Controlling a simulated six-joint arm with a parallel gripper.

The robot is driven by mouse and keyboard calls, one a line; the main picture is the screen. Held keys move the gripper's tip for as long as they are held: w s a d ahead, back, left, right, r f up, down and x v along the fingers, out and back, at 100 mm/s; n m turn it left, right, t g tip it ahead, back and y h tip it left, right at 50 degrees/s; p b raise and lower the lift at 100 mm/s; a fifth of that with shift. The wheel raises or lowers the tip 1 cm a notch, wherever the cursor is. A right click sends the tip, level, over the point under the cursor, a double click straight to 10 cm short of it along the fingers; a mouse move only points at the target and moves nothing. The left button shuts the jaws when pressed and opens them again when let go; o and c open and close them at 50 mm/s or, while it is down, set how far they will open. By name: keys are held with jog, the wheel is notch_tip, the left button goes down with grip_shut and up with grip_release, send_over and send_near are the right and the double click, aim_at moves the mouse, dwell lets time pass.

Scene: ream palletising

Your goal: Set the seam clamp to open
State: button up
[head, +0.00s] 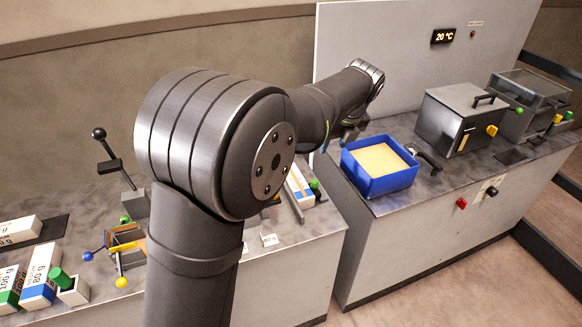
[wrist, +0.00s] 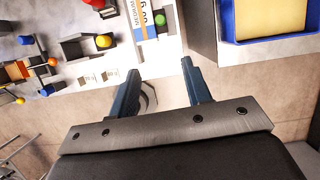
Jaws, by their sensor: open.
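I cannot tell for sure which fixture is the seam clamp. One candidate is the small fixture with orange plates and blue and yellow knobs (head: 125,238) at the left of the head view; a similar fixture shows at the left edge of the wrist view (wrist: 20,70). Another is the grey holder with a yellow ball (wrist: 103,41) in the wrist view. My gripper (wrist: 160,66) is open and empty, its two blue fingers apart above the floor gap beside the bench. In the head view my arm hides part of the left bench.
A blue tray (head: 358,180) with tan contents stands on the right bench, near a lidded grey box (head: 460,118). A black-knobbed lever (head: 100,135) rises behind the fixture. A gap separates the two benches.

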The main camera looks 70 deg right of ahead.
aim_at(315, 182)
jog(key=w+d+f+n+g+y, duration=0.2)
jog(key=w+d+f+g+y, duration=0.1)
jog(key=w+d, duration=0.3)
notch_tip(315, 182, down, 17)
jog(key=shift+w+f, duration=0.15)
jog(key=shift+c, duration=0.5)
